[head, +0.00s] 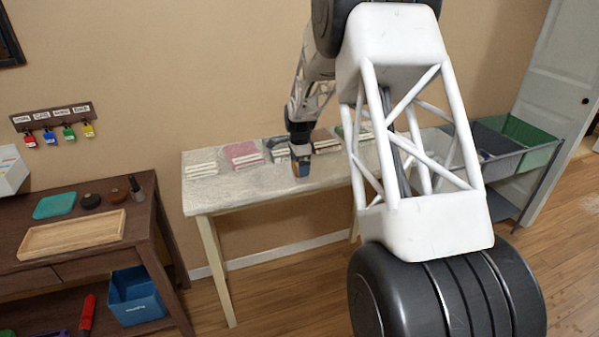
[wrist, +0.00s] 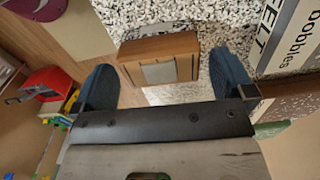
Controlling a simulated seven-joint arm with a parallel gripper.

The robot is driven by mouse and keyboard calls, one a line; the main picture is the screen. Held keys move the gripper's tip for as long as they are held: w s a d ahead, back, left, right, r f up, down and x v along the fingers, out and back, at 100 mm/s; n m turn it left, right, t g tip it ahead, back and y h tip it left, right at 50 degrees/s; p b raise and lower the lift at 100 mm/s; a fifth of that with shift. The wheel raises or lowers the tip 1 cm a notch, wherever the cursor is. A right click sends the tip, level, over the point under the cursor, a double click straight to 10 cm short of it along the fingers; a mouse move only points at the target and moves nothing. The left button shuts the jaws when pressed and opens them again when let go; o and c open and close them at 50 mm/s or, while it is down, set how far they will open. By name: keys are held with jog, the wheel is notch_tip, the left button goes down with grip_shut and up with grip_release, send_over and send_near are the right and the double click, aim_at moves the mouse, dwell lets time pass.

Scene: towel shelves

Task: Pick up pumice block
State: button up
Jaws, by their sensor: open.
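A brown block with a pale grey patch on its near face lies between my fingers in the wrist view (wrist: 190,48); it may be the pumice block, but I cannot tell for sure. My gripper (wrist: 161,78) is open, one dark blue finger on each side of the block, with a visible gap at each side. In the head view my gripper (head: 301,168) points down low over the light table (head: 245,194), in front of the row of folded cloths. A small brown patch shows between the fingers there.
Folded cloths, including a white stack (head: 201,170) and a pink one (head: 241,154), line the table's back. A white lettered label (wrist: 290,40) is right of the block in the wrist view. A dark desk with a wooden tray (head: 72,234) stands left; grey and green bins (head: 527,140) stand right.

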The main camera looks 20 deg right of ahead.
jog(key=shift+f, duration=1.7)
jog(key=c, duration=0.9)
jog(key=shift+o, duration=0.2)
jog(key=shift+r, duration=0.15)
jog(key=shift+r, duration=1.45)
jog(key=shift+s+r, duration=0.25)
jog(key=s+a+r, duration=0.1)
jog(key=s+a, duration=0.1)
jog(key=s, duration=1.3)
jog(key=shift+a+r, duration=0.15)
jog(key=shift+a, duration=0.2)
